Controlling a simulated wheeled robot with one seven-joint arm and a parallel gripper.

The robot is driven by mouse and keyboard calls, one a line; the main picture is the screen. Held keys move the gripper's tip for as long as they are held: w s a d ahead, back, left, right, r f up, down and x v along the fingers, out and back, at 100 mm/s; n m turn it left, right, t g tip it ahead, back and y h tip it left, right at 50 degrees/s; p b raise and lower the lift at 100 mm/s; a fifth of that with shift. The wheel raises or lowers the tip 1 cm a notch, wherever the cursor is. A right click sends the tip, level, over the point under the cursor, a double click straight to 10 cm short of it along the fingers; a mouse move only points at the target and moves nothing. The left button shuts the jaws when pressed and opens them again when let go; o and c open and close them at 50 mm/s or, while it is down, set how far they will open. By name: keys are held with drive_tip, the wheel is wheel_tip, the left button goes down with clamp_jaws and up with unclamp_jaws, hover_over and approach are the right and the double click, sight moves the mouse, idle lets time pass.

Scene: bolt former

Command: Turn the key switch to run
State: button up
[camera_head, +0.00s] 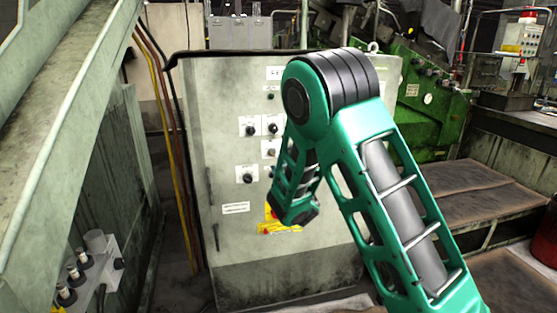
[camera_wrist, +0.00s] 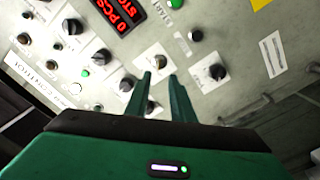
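The grey control cabinet (camera_head: 225,110) stands upright in front of me, with black knobs on white plates, such as this knob (camera_head: 247,178). In the wrist view, my gripper (camera_wrist: 160,76) points at the panel with its two green fingers apart and nothing visibly held. A small round metallic switch (camera_wrist: 160,62) on a white plate lies just beyond the fingertips; it may be the key switch, but its key and position are too small to tell. A dark knob (camera_wrist: 150,105) shows between the fingers. In the head view my arm hides the fingers and part of the panel.
Black selector knobs flank the fingers at left (camera_wrist: 127,84) and right (camera_wrist: 217,71). A red-digit display (camera_wrist: 122,12) sits at the top. A yellow label (camera_head: 278,229) is low on the cabinet. A green machine (camera_head: 430,110) stands behind at right.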

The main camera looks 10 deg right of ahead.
sight(273, 154)
drive_tip(key=w, duration=0.9)
